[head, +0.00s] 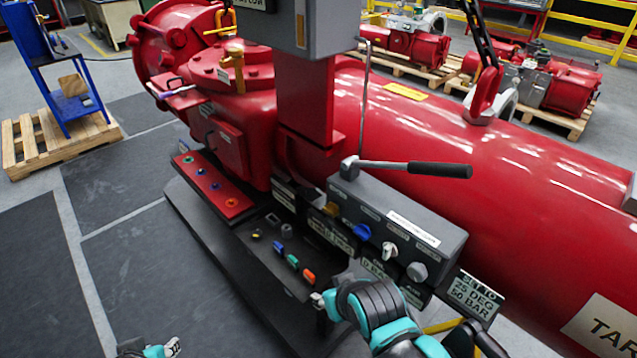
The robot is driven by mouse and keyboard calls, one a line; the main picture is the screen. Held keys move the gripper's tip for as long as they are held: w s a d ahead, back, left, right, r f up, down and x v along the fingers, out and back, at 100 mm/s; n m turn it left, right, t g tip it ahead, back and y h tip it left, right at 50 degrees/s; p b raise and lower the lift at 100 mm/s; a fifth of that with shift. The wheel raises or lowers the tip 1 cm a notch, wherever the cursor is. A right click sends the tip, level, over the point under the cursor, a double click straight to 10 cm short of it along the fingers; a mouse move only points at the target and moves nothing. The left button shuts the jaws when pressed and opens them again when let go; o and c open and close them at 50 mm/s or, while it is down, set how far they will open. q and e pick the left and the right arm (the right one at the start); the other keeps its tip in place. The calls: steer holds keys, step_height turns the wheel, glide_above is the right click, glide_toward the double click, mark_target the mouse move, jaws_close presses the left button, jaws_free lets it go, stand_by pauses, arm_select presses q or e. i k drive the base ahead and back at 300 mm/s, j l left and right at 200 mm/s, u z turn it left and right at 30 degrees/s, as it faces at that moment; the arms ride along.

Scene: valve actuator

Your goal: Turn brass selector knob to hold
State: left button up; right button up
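A brass-yellow knob (331,209) sits at the left end of the front of the grey control box (437,238). I take it for the brass selector knob; its setting marks are too small to read. To its right are a blue knob (362,231), a white knob (389,250) and a grey knob (417,272). My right gripper (318,300) is below and in front of the box, apart from the brass knob, its fingers small and partly hidden by its wrist. My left gripper (166,350) shows only in part at the bottom edge, far from the box.
A lever with a black handle (440,170) sticks out above the box. A dark ledge below holds small coloured parts, including an orange one (308,276). A red strip with buttons (212,186) lies left. The large red actuator (470,150) stands behind.

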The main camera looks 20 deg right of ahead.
mark_target(332, 209)
steer(key=j+z, duration=0.15)
steer(key=z, duration=0.25)
steer(key=i+j+z, duration=0.1)
steer(key=z, duration=0.35)
steer(key=j+z, duration=0.4)
steer(key=k+l, duration=0.05)
steer(key=l, duration=0.1)
